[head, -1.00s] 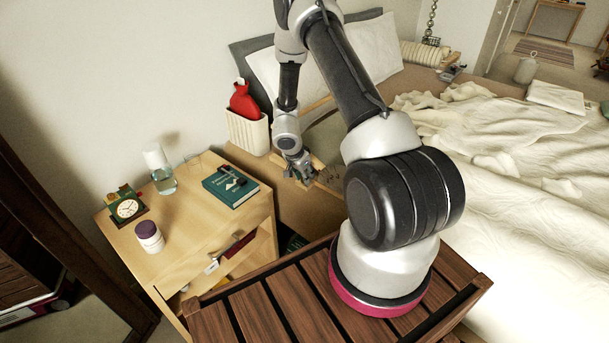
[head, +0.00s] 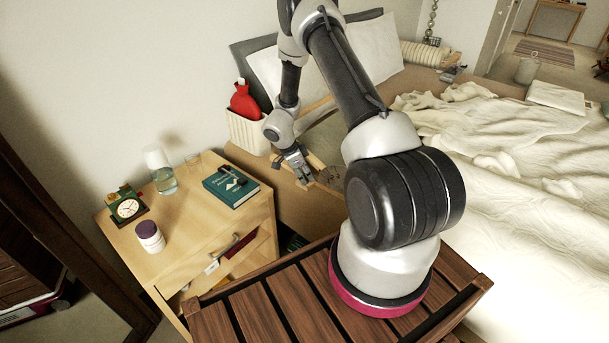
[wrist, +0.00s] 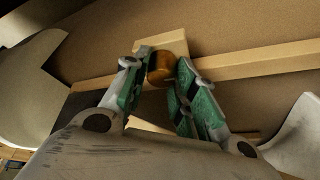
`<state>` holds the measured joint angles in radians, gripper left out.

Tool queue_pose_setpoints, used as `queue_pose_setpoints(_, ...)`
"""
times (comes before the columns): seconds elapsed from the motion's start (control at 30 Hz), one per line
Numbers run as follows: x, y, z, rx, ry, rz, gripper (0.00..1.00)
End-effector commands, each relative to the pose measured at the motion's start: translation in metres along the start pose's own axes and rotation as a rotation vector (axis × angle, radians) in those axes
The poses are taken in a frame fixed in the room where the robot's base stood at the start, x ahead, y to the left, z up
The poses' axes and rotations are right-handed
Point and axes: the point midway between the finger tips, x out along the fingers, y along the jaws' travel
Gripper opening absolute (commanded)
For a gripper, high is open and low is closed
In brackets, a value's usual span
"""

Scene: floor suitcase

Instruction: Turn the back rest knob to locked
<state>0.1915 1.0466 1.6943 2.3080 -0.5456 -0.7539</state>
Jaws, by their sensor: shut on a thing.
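The back rest knob (wrist: 160,69) is a round, amber-brown piece on a pale wooden block of the back rest frame (wrist: 245,65), in the upper middle of the wrist view. My gripper (wrist: 160,75) has its green-padded fingers on either side of the knob and is shut on it. In the head view my gripper (head: 304,178) is at the wooden frame beside the bed, past the nightstand. The knob itself is too small and covered to make out there, and I cannot read any lock marking.
The nightstand (head: 185,262) stands at left with a teal book (head: 231,186), a clock (head: 127,208), a jar (head: 149,236) and a glass (head: 163,180). A white basket (head: 247,130) holding a red hot-water bottle (head: 243,101) stands close behind my gripper. Rumpled bedding (head: 520,170) covers the right.

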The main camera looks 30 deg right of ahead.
Motion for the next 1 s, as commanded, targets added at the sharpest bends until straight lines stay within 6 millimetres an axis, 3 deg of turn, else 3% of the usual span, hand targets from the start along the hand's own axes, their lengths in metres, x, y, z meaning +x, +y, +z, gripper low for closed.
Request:
queue_pose_setpoints(0.4,-0.0012,-0.0026,0.0003,0.010,-0.002,-0.003,0.03)
queue_pose_setpoints(0.43,-0.0012,-0.0027,0.0003,0.010,-0.002,-0.003,0.31)
queue_pose_setpoints(0.53,-0.0010,-0.0022,0.0002,0.010,-0.001,-0.002,0.48)
queue_pose_setpoints(0.87,-0.0004,-0.0009,0.0000,-0.001,-0.001,-0.003,0.48)
queue_pose_setpoints(1.0,-0.0005,0.0003,0.0002,-0.094,-0.004,-0.040,0.48)
